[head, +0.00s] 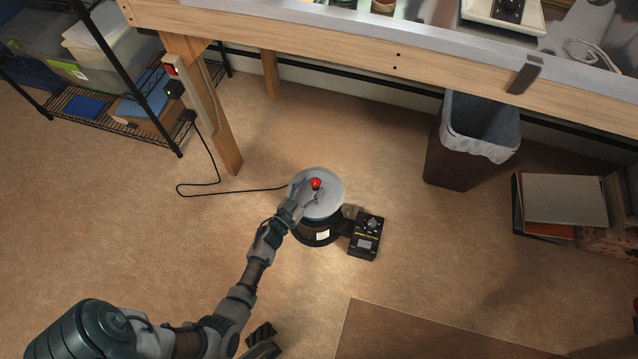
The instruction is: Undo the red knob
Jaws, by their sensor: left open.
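The red knob (316,183) sits on top of a round device with a pale grey disc top (328,205) and a dark base, standing on the floor. My left gripper (309,192) reaches in from the lower left, over the disc. It is open, with its fingers close to the knob on either side. I cannot tell from this view whether they touch it. Part of the disc is hidden under the gripper.
A black control box (365,235) stands against the device's right side. A cable (235,191) runs left to a wooden bench leg (222,140). A bin (465,150), stacked folders (563,200) and a wire shelf (110,115) stand farther off. Open floor surrounds the device.

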